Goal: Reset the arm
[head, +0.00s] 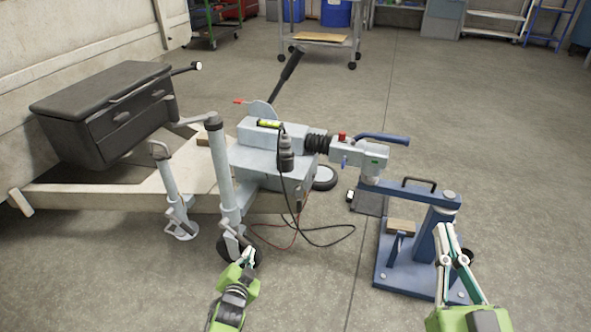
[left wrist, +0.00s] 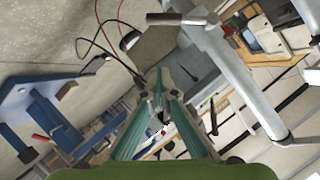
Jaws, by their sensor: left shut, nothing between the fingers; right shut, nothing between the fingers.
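My left gripper (head: 249,256) is at the lower middle of the head view, in front of the foot of the grey jockey wheel post (head: 220,170). Its fingers are together and empty. In the left wrist view its fingers (left wrist: 160,105) point away from the camera, with the grey post (left wrist: 235,75) to their right. My right gripper (head: 446,230) is at the lower right of the head view, in front of the blue stand (head: 400,270). Its fingers are close together with nothing between them. I cannot tell whether either gripper touches anything.
The trailer frame (head: 90,198) carries a dark toolbox (head: 105,110). A grey coupling housing (head: 270,150) has a black handbrake lever (head: 291,64). Black and red cables (head: 315,240) hang to the floor. A trolley (head: 320,40) stands behind.

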